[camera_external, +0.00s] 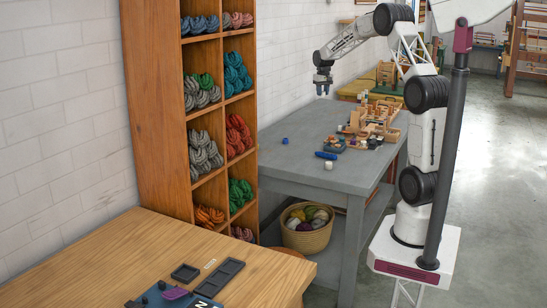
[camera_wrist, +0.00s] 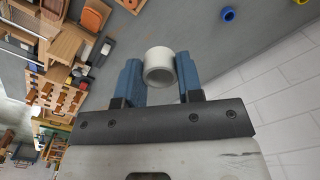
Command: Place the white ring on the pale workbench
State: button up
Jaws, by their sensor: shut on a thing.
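My gripper (camera_external: 322,91) is raised above the far part of the grey table (camera_external: 290,165). In the wrist view, the blue fingers of my gripper (camera_wrist: 159,80) are shut on a white ring (camera_wrist: 159,52), a short hollow cylinder held between their tips. The ring is too small to make out clearly in the external view. A pale wooden workbench (camera_external: 110,255) fills the front left of the external view, well away from my gripper. The grey table lies below the ring in the wrist view.
A blue ring (camera_external: 285,140), a small white piece (camera_external: 328,165) and a dark blue roll (camera_external: 326,155) lie on the grey table. Wooden racks (camera_external: 375,120) crowd its right side. A tall yarn shelf (camera_external: 155,100) stands at left. Dark trays (camera_external: 220,277) occupy the wooden bench's front right.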

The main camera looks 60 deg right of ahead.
jog(key=shift+d, duration=0.1)
dwell(0.7)
jog(key=m, duration=1)
send_over(336, 136)
notch_tip(336, 136, down, 17)
jog(key=shift+a+f, duration=0.1)
jog(key=shift+a, duration=0.2)
jog(key=shift+f, duration=0.1)
jog(key=shift+f, duration=3.05)
jog(key=shift+f, duration=1.9)
jog(key=shift+f, duration=0.15)
